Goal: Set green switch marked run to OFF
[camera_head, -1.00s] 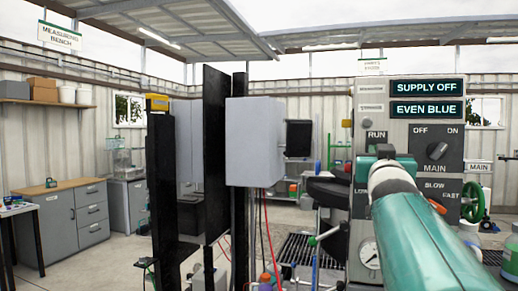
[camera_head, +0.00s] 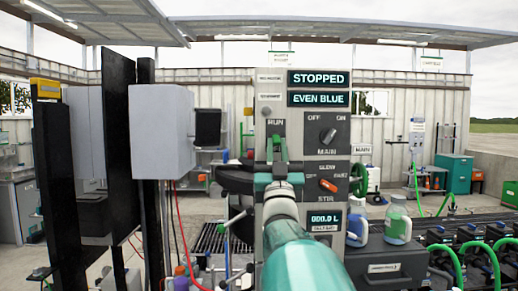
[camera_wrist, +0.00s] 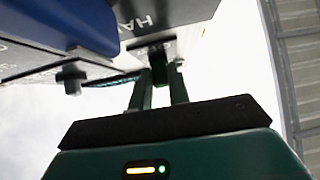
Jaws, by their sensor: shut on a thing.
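The grey control panel (camera_head: 304,157) stands in the middle of the head view. Its RUN label (camera_head: 275,122) shows just above my gripper (camera_head: 277,152), which covers the green run switch below. In the wrist view my two green fingers (camera_wrist: 160,92) reach up to the panel's underside and are closed around a small dark and green part (camera_wrist: 158,66), which fits the run switch. Its exact position is hidden. The upper display (camera_head: 318,79) reads STOPPED and the lower display (camera_head: 318,99) reads EVEN BLUE.
A black MAIN knob (camera_head: 327,137) and a red-orange STIR knob (camera_head: 328,185) sit right of the fingers. A grey box (camera_head: 160,130) on black posts stands left. Bottles (camera_head: 397,222) and a dark case (camera_head: 384,268) stand right.

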